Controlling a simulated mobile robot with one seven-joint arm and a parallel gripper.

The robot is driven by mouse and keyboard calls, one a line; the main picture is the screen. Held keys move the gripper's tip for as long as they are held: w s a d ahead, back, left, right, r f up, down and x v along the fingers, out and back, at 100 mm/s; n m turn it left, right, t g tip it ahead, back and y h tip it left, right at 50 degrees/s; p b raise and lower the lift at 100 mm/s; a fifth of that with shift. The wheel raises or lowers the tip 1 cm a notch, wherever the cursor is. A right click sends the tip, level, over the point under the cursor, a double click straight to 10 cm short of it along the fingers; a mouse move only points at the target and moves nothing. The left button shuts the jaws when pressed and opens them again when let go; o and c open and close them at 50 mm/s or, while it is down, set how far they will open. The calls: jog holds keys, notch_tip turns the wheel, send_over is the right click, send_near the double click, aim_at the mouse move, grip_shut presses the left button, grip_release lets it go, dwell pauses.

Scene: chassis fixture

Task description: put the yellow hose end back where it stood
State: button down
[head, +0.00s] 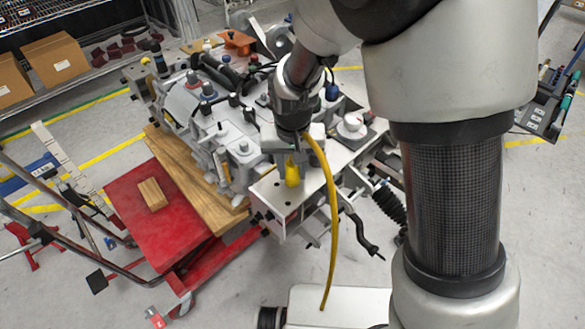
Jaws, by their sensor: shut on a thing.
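My gripper (290,158) points down over the front corner of the chassis fixture and is shut on the yellow hose end (292,175). The hose end looks upright, with its lower part showing below the fingers. Its yellow hose (334,225) arches out beside my gripper and hangs down towards the bottom of the picture. Just under the hose end is a pale plate (265,191) with small dark holes. I cannot tell whether the hose end touches the plate or sits in a hole. My wrist and fingers hide its upper part.
The chassis fixture (225,130) is crowded with upright pins, knobs and blocks close to my gripper. A white round part (353,123) stands to the right, and a black crank (364,240) sticks out lower right. A red cart top (160,215) bears a wooden block (152,194) at left.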

aim_at(293, 177)
jog(key=c, duration=1.3)
grip_release()
notch_tip(293, 177, up, 12)
jog(key=s+p, duration=0.2)
jog(key=s+d+r+t, duration=0.2)
jog(key=s+d+r, duration=0.4)
jog(key=d, duration=0.3)
jog(key=s+d+r+m+t, duration=0.1)
jog(key=s+d+r, duration=0.5)
jog(key=s+d, duration=0.2)
jog(key=shift+s+d+t, duration=0.15)
jog(key=shift+d+t, duration=0.25)
jog(key=shift+d, duration=0.25)
